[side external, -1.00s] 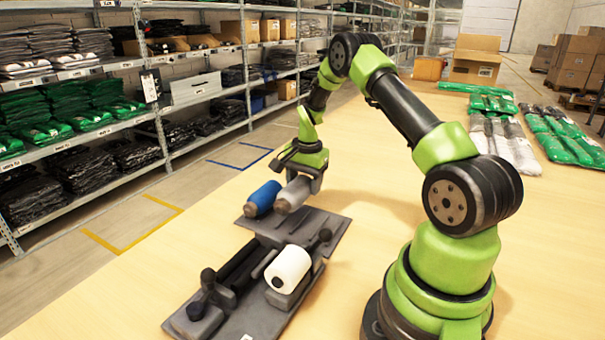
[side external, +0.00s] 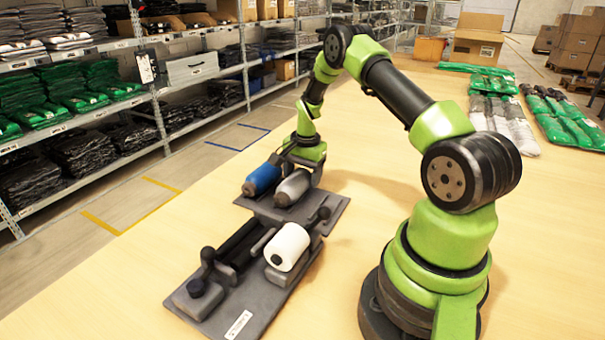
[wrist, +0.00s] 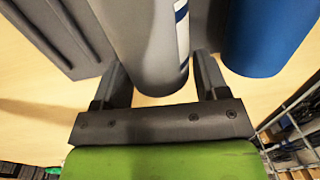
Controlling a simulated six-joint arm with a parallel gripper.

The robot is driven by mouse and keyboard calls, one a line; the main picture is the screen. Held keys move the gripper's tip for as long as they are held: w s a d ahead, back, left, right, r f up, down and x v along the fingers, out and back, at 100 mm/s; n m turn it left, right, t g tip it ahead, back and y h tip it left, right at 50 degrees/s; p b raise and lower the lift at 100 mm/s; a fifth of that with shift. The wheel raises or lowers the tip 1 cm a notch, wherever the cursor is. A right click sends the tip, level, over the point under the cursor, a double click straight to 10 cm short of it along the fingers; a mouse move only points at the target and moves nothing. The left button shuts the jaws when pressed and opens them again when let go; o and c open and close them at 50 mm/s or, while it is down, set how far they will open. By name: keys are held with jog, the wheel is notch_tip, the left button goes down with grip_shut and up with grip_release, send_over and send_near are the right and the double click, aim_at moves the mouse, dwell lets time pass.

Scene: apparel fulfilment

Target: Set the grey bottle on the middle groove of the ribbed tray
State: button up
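The grey bottle (side external: 293,187) lies on its side between the fingers of my gripper (wrist: 160,85), which is shut on it near one end. It fills the gap between the fingers in the wrist view (wrist: 150,40). The blue bottle (side external: 262,178) lies close beside it, to the left in the side view. The dark grey ribbed tray (side external: 335,207) lies beneath them; its raised ribs show at upper left in the wrist view (wrist: 62,30). The grey bottle is low over the middle of this tray. I cannot tell whether it touches; the groove beneath is hidden.
A second dark grey fixture (side external: 262,301) stands nearer the camera, with a white spool-like bottle (side external: 287,247) and black bars with knobs. Bagged garments (side external: 505,125) and an open carton (side external: 476,45) are at the far right. The wooden table (side external: 130,290) is clear around the trays.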

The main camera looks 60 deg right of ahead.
jog(key=o, duration=0.3)
jog(key=r, duration=0.9)
jog(key=shift+s, duration=0.35)
jog(key=shift+a+r, duration=0.1)
jog(key=shift+r, duration=0.55)
jog(key=s+a+r+n+t, duration=0.3)
jog(key=a+r+n, duration=0.4)
jog(key=a+r, duration=0.8)
jog(key=s+a+r+n+t+y, duration=0.2)
jog(key=s+a+n, duration=0.5)
jog(key=s+a, duration=0.4)
jog(key=s+r+t, duration=0.1)
jog(key=s, duration=0.2)
jog(key=shift+r, duration=0.15)
